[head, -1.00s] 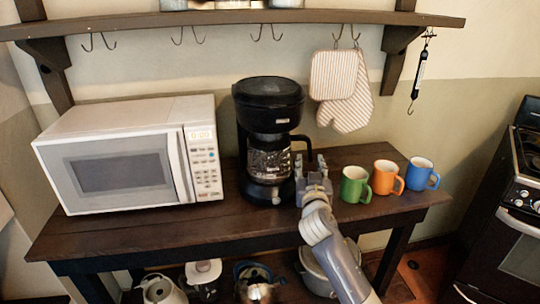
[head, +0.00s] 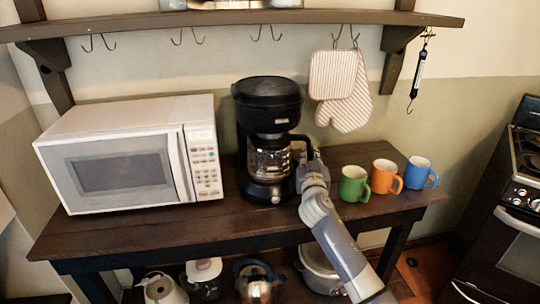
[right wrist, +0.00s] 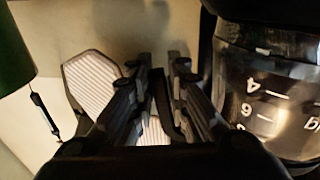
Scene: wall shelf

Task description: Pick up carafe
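The glass carafe (head: 268,160) with a black handle (head: 303,141) sits in the black coffee maker (head: 268,110) on the wooden table. In the right wrist view the carafe (right wrist: 268,95) is at the right, with measuring marks on its glass. My right gripper (head: 313,160) is beside the carafe at its handle. In the right wrist view the dark handle (right wrist: 163,105) lies between the two fingers of my right gripper (right wrist: 160,75). A light gap shows between the left finger and the handle, so the gripper looks open around it. My left gripper is out of view.
Green (head: 354,184), orange (head: 386,177) and blue (head: 420,172) mugs stand close to the right of my right gripper. A white microwave (head: 120,165) stands left of the coffee maker. Mitts (head: 340,90) hang from the shelf (head: 235,19) above. The table front is clear.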

